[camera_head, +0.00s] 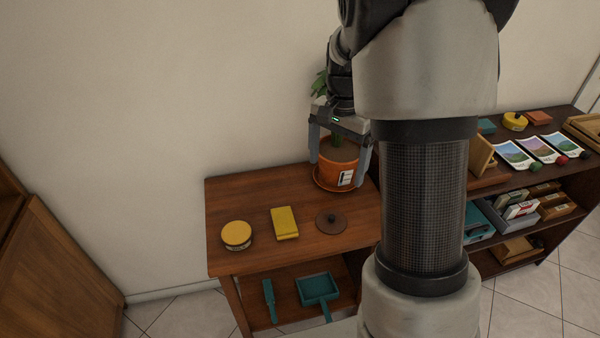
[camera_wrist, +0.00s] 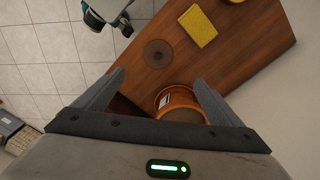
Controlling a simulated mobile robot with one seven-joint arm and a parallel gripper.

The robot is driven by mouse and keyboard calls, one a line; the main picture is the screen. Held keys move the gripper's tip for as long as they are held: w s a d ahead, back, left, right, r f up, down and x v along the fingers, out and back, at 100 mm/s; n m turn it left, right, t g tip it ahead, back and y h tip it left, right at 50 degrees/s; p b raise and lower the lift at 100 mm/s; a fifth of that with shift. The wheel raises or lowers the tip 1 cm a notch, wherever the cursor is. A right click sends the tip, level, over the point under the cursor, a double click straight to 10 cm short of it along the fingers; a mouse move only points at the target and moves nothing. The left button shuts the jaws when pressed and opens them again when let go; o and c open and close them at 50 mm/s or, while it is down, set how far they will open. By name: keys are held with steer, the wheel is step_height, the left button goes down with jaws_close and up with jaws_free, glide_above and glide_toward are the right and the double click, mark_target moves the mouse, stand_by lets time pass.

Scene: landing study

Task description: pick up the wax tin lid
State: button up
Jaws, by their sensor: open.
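A flat brown round lid with a small dark knob (camera_head: 331,222) lies on the wooden table top; I take it for the wax tin lid. It also shows in the wrist view (camera_wrist: 158,53), beyond my fingertips. A round yellow tin (camera_head: 236,235) stands at the table's left, with a yellow block (camera_head: 284,223) between them. My gripper (camera_head: 338,170) is open, behind the lid by the potted plant. In the wrist view my gripper (camera_wrist: 160,82) has nothing held between its spread fingers.
An orange plant pot (camera_head: 337,177) on a saucer shows between my fingers in both views; contact is unclear. The yellow block (camera_wrist: 198,26) lies near the lid. A teal dustpan (camera_head: 317,288) and brush are on the lower shelf. Right, a shelf holds cards (camera_head: 516,155) and boxes.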

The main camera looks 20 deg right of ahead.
steer(key=b, duration=0.3)
glide_above(332, 216)
steer(key=f, duration=1.3)
steer(key=shift+w, duration=0.25)
steer(key=f, duration=0.1)
steer(key=f+b, duration=0.1)
steer(key=f, duration=0.1)
steer(key=f+b, duration=0.1)
steer(key=f, duration=0.1)
steer(key=shift+s+f, duration=0.1)
steer(key=shift+s, duration=0.15)
steer(key=c, duration=1.1)
